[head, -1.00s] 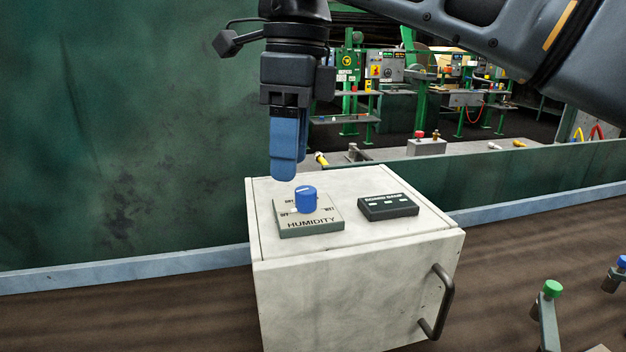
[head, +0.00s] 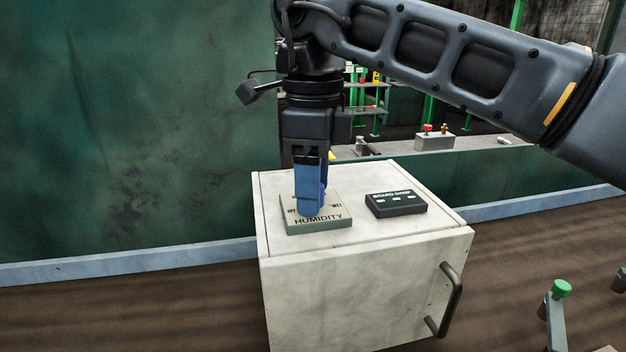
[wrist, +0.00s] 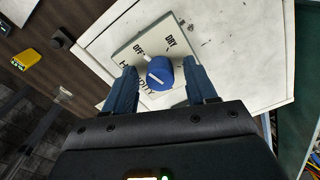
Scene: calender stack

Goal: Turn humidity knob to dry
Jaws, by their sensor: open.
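The blue humidity knob (wrist: 160,73) stands on a grey plate (head: 335,222) lettered HUMIDITY, on top of a white cabinet (head: 360,290). In the wrist view, OFF and DRY are readable on the plate, and a small white mark beside the knob lies on the OFF side. My gripper (head: 311,212) is lowered over the plate, pointing down. It also shows in the wrist view (wrist: 160,70), open, with one blue finger on each side of the knob. I cannot tell whether either finger touches it.
A black box (head: 396,203) reading BOARD DAMP sits on the cabinet, right of the plate. The cabinet has a dark handle (head: 450,300) on its front. A dark green wall (head: 130,130) stands to the left. A green-topped post (head: 560,290) is at lower right.

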